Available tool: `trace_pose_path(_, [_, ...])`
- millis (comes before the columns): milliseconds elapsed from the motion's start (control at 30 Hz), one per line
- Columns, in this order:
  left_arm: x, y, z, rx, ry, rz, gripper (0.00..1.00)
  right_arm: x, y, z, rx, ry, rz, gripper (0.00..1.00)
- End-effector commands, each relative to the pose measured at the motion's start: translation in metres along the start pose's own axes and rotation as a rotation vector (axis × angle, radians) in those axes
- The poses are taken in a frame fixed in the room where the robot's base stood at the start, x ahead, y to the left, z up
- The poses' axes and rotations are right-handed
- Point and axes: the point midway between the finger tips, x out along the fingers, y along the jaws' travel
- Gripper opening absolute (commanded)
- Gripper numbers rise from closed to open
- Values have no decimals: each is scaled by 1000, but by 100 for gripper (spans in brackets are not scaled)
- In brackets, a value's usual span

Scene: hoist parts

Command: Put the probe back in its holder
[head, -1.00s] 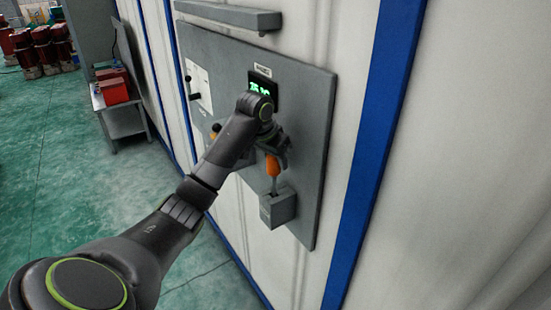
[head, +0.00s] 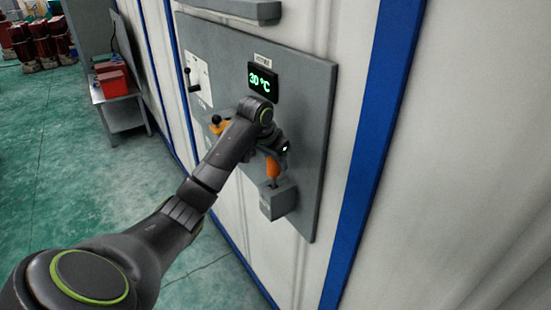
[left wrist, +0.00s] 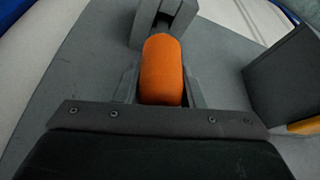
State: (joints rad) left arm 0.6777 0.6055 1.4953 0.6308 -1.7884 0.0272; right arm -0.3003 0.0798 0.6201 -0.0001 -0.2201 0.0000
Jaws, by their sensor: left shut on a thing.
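The probe (head: 273,168) has an orange handle. Its lower end is at the grey holder box (head: 279,203) low on the wall panel; how deep it sits in the box I cannot tell. My left gripper (head: 270,155) is shut on the probe's handle, just above the holder. In the left wrist view the orange handle (left wrist: 162,72) lies between the two fingers, and the holder (left wrist: 150,25) with its dark slot is just beyond it. My right gripper is not in view.
The grey panel (head: 310,130) carries a display (head: 262,82) reading 30 °C and a white plate with a lever (head: 197,80). Another orange item (head: 220,127) is partly behind my arm. A small table with red boxes (head: 112,83) stands at the left.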

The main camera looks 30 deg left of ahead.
Motion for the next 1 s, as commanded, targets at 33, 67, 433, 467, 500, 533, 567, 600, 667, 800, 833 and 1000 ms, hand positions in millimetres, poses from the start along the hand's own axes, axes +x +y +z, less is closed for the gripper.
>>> trace_pose_path(33, [2, 0, 1, 0, 0, 0, 9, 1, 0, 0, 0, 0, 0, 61])
trace_pose_path(67, [3, 0, 1, 0, 1, 0, 9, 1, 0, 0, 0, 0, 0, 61])
trace_pose_path(433, [15, 0, 6, 0, 0, 1, 9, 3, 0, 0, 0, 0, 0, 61])
trace_pose_path(467, [16, 0, 6, 0, 0, 1, 9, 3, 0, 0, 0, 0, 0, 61])
trace_pose_path(500, [18, 0, 7, 0, 0, 1, 9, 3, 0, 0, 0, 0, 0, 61])
trace_pose_path(533, [18, 0, 7, 0, 0, 1, 9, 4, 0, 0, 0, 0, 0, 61])
trace_pose_path(567, [20, 0, 8, -1, 0, 1, 9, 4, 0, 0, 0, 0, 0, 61])
trace_pose_path(600, [21, 0, 8, -1, 0, 1, 9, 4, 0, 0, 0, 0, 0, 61])
trace_pose_path(667, [23, 0, 9, 0, 1, 1, 9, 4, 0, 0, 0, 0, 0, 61])
trace_pose_path(800, [26, 0, 10, 0, 1, 1, 9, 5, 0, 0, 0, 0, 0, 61])
trace_pose_path(833, [27, 0, 10, 0, 1, 1, 9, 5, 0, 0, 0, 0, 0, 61])
trace_pose_path(1000, [28, 0, 11, 0, 1, 0, 9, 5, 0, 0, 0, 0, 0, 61])
